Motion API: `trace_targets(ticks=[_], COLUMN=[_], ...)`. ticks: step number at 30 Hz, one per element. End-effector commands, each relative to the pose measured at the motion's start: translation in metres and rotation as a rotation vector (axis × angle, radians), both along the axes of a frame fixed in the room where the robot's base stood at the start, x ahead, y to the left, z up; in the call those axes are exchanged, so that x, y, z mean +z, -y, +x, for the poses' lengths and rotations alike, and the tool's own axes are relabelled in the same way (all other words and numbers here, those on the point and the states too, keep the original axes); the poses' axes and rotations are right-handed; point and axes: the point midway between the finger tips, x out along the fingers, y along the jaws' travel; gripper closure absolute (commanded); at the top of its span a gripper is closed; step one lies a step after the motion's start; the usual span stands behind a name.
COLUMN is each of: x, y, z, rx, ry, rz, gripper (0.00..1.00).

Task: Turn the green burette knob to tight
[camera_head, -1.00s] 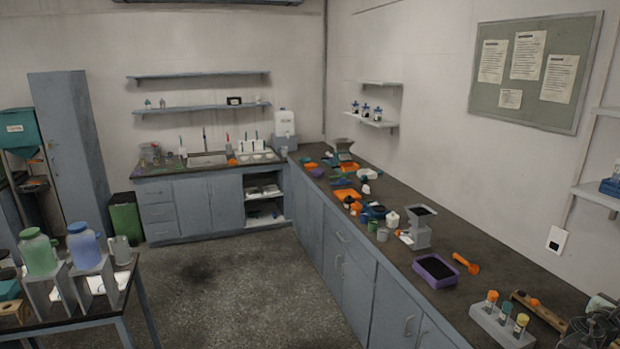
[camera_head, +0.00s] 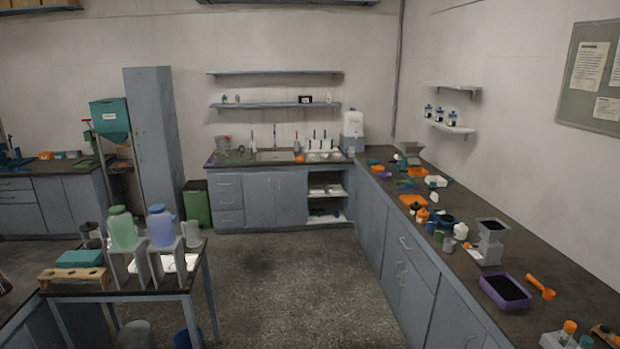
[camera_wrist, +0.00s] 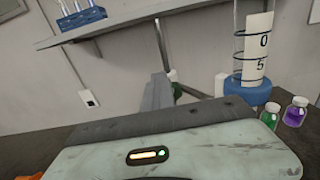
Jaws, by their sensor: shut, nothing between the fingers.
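In the wrist view, my gripper (camera_wrist: 157,92) appears as narrow grey fingers, shut and empty, pointing away over my pale gripper body. A small dark green piece (camera_wrist: 177,90) shows just right of the fingers, partly hidden by them, with a white piece (camera_wrist: 172,75) above it. It may be the green burette knob, but it is too small to tell, and I cannot tell whether the fingers touch it. I cannot make out the burette knob or my gripper in the head view.
In the wrist view, a clear graduated cylinder (camera_wrist: 254,45) with a blue collar stands at right, beside green (camera_wrist: 270,115) and purple (camera_wrist: 295,112) vials. A shelf (camera_wrist: 125,22) crosses above. In the head view, the long right counter (camera_head: 455,257) is cluttered; the middle floor (camera_head: 285,285) is clear.

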Motion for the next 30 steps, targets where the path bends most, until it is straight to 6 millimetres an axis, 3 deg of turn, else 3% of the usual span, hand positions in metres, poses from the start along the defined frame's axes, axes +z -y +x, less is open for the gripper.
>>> trace_targets(ticks=[30], x=[0.0], y=[0.001], z=[-0.023], rx=[-0.001], ry=[0.001], rz=[0.0], gripper=[1.0])
